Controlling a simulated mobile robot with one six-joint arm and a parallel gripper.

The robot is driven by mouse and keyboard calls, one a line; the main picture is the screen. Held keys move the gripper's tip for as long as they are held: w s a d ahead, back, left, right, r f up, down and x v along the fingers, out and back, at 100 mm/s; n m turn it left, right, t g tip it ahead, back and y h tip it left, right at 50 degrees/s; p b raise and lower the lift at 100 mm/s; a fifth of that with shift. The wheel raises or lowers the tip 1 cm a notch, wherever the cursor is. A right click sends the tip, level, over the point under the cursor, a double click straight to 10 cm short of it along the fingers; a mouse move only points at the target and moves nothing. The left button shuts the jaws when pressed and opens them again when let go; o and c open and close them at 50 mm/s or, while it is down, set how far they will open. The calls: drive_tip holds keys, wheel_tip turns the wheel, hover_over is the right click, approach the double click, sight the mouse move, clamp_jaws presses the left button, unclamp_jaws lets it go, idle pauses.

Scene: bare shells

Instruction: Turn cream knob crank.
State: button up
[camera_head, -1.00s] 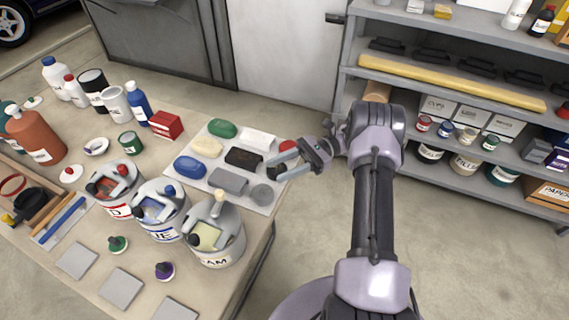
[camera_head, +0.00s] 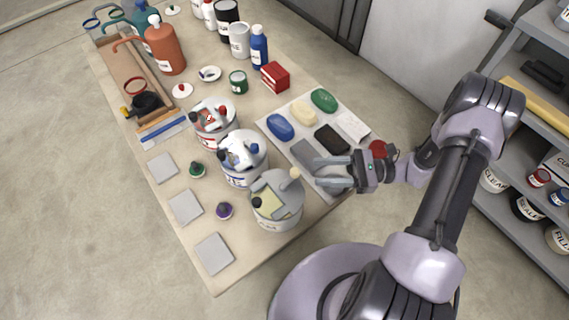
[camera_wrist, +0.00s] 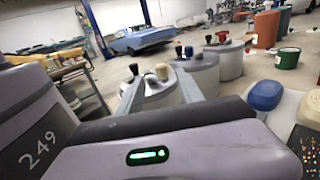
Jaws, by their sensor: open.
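The cream-labelled can (camera_head: 277,222) stands at the table's near right end, its lid bearing a crank with a cream knob (camera_head: 295,173). A dark knob (camera_head: 257,202) sits on the same lid's left side. My gripper (camera_head: 318,171) is open and empty, just right of the cream knob, fingers pointing left toward it. In the wrist view the cream knob (camera_wrist: 162,71) shows between the two fingers, ahead of them and apart. The dark knob (camera_wrist: 134,69) is to its left. The lower crank is partly hidden by my gripper in the wrist view.
The blue-labelled can (camera_head: 240,176) and red-labelled can (camera_head: 214,140) stand behind to the left. A grey tray (camera_head: 267,125) with sponges and blocks lies beneath my gripper. A purple-based knob (camera_head: 224,210) and grey tiles (camera_head: 213,254) lie left of the cream can.

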sight(289, 179)
drive_tip(key=a, duration=0.7)
drive_tip(key=a+b, duration=0.1)
drive_tip(key=a, duration=0.3)
drive_tip(key=shift+w, duration=0.35)
clamp_jaws()
